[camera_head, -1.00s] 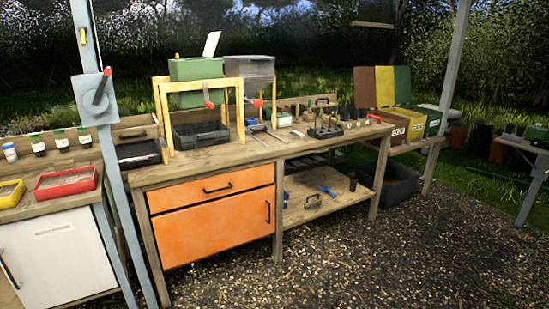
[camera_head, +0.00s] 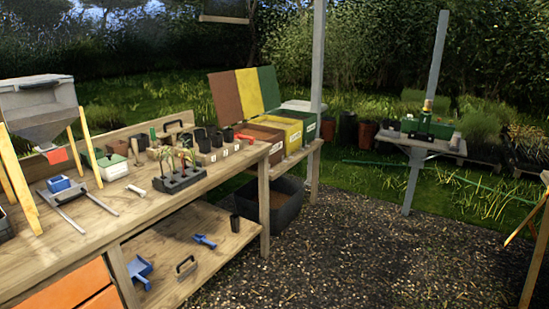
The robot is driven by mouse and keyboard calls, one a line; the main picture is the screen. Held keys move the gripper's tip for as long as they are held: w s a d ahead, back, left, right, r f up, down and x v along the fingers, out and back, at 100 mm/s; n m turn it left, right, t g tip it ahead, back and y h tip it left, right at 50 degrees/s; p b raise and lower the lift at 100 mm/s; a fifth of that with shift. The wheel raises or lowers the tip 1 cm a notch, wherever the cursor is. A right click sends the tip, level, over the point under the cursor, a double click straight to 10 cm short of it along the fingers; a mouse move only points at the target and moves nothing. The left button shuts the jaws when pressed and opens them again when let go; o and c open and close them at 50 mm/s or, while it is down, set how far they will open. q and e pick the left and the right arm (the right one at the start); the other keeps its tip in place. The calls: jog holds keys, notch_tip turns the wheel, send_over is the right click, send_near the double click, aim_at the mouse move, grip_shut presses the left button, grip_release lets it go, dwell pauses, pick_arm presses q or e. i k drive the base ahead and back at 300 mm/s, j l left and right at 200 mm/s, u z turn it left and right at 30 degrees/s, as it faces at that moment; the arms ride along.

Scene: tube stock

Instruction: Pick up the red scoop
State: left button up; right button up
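A small red object (camera_head: 243,136) lies on the right end of the wooden workbench (camera_head: 105,225), beside the row of dark pots. It looks like the red scoop, but it is too small to make out its full shape. A red flap (camera_head: 57,156) hangs under the grey hopper at the left and is a separate thing. Neither of my grippers shows in this view.
Dark pots (camera_head: 200,136) and a black seedling tray (camera_head: 180,180) stand near the red object. Brown, yellow and green bins (camera_head: 290,135) adjoin the bench's right end. A blue scoop (camera_head: 140,270) lies on the lower shelf. Gravel (camera_head: 370,240) in front is open.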

aim_at(239, 136)
jog(key=i+l+u, duration=0.15)
jog(key=i, duration=0.3)
jog(key=i+l+u, duration=0.1)
jog(key=i, duration=0.35)
jog(key=i+l+u, duration=0.15)
jog(key=i, duration=0.3)
jog(key=l+u, duration=0.1)
jog(key=u, duration=2)
jog(key=z, duration=1.65)
